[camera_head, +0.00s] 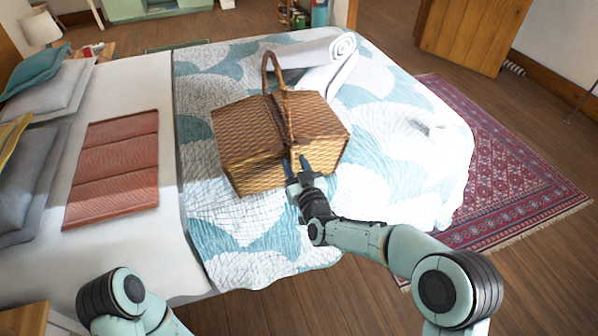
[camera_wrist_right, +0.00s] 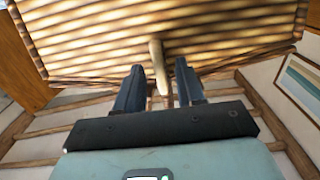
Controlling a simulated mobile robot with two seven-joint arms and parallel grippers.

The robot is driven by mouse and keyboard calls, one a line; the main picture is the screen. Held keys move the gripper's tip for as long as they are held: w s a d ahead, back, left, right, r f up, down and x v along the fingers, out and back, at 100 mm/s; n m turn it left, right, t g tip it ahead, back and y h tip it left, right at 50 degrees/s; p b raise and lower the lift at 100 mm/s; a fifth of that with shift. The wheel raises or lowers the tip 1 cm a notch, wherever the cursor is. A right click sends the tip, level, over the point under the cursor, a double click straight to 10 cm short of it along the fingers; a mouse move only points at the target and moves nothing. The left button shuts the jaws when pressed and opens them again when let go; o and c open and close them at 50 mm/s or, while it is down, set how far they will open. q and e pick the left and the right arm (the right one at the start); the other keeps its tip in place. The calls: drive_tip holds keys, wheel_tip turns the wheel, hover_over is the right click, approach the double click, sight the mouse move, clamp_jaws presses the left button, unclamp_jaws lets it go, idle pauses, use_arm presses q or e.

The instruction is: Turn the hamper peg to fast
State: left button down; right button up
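The wicker hamper (camera_head: 245,170) stands on the bed with its lid halves down and its handle (camera_head: 267,70) upright. My right gripper (camera_head: 298,163) is at the hamper's near side. In the right wrist view the pale wooden peg (camera_wrist_right: 158,66) sticks out from the woven hamper wall (camera_wrist_right: 90,45) and points nearly straight down the picture, its lower end slightly right. The right gripper (camera_wrist_right: 160,82) is open, one finger on each side of the peg, with a visible gap to both. In the head view the gripper hides the peg. My left gripper is out of view.
The hamper rests on a blue and white quilt (camera_head: 225,240). A rolled white towel (camera_head: 310,52) lies behind it. A folded terracotta blanket (camera_head: 115,170) and pillows (camera_head: 45,90) are on the left. A red rug (camera_head: 500,180) lies on the floor at right.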

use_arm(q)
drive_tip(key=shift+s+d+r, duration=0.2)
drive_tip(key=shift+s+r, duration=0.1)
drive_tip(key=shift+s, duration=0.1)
use_arm(e)
drive_tip(key=v, duration=1.3)
drive_tip(key=shift+s, duration=0.1)
